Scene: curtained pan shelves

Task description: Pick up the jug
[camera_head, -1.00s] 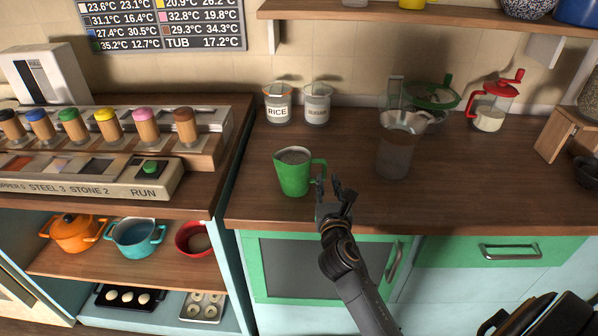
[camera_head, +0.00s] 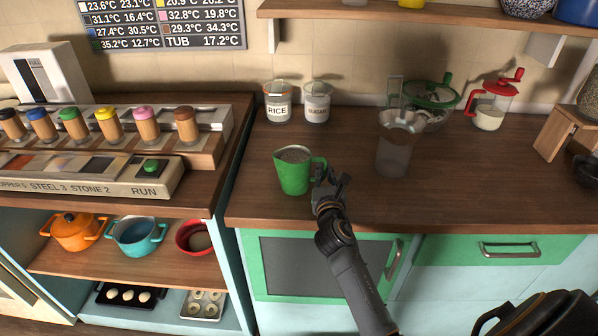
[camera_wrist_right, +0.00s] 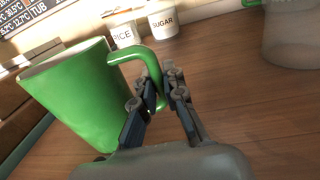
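The green jug (camera_head: 293,175) stands upright on the wooden counter, its handle pointing right. In the right wrist view the jug (camera_wrist_right: 75,95) fills the left side, and its handle (camera_wrist_right: 150,62) curves down between my fingertips. My right gripper (camera_head: 331,178) is just right of the jug, at the handle. In the wrist view its two fingers (camera_wrist_right: 161,90) stand apart, one on each side of the handle. Whether a fingertip touches the handle is hard to tell. My left gripper is out of view.
Rice (camera_head: 278,103) and sugar (camera_head: 317,103) jars stand behind the jug. A translucent pitcher (camera_head: 393,152) stands to the right, with a green-rimmed bowl (camera_head: 432,98) and a red-lidded press (camera_head: 491,108) beyond. The counter's (camera_head: 470,190) front right is clear.

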